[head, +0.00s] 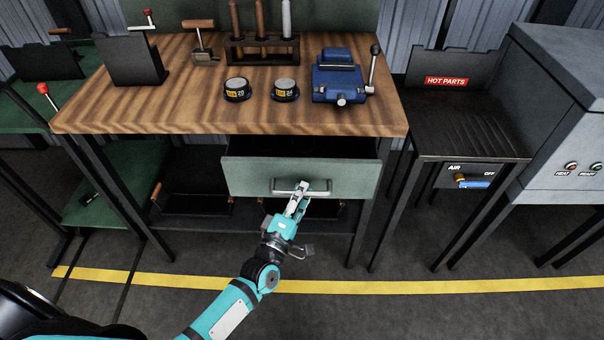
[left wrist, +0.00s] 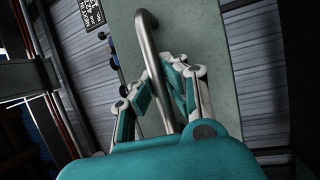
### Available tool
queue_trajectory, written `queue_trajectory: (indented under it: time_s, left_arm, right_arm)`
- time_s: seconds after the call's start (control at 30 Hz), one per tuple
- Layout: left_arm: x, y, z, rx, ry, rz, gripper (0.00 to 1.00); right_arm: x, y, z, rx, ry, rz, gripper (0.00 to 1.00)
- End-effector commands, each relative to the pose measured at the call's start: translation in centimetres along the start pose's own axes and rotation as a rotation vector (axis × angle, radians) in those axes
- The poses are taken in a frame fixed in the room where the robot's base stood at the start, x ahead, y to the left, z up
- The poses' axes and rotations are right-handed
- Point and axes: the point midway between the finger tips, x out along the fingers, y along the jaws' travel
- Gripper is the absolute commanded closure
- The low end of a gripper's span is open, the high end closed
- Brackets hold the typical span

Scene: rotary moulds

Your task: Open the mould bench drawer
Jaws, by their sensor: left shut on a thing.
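The mould bench drawer (head: 245,179) has a grey-green front under the wooden bench top (head: 190,110). It stands partly out, with a dark gap showing above its front. Its metal bar handle (head: 283,188) runs across the front. My left gripper (head: 300,192) is shut on the handle near its right part. In the left wrist view the handle (left wrist: 150,50) passes between the two fingers of the left gripper (left wrist: 165,92), in front of the pale drawer front (left wrist: 222,60). The inside of the drawer is mostly hidden in shadow. My right gripper is not in view.
A blue vise (head: 338,82), two round moulds (head: 237,90) and a tool rack (head: 262,50) stand on the bench top. A dark hot parts table (head: 465,135) stands right of the bench. The floor before the drawer, with its yellow line (head: 400,287), is clear.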

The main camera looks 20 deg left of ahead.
Motion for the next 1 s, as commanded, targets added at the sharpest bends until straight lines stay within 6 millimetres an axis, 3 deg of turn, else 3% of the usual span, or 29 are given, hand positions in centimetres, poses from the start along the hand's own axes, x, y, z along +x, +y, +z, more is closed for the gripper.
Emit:
queue_trajectory:
  time_s: [0.2, 0.5, 0.73, 1.0]
  left_arm:
    - [-5.6, 1.6, 2.3, -0.005, 0.000, 0.001, 1.00]
    - [-11.8, 2.7, 4.9, -0.005, 0.001, 0.002, 1.00]
    - [-14.5, 3.2, 6.0, -0.003, 0.001, 0.006, 1.00]
    - [-15.5, 3.4, 6.4, -0.002, 0.002, 0.007, 1.00]
  right_arm:
    - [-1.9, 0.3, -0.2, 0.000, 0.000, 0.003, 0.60]
    - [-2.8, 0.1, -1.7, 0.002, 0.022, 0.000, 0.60]
    - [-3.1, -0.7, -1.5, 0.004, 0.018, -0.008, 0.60]
    - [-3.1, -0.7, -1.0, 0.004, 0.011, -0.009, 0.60]
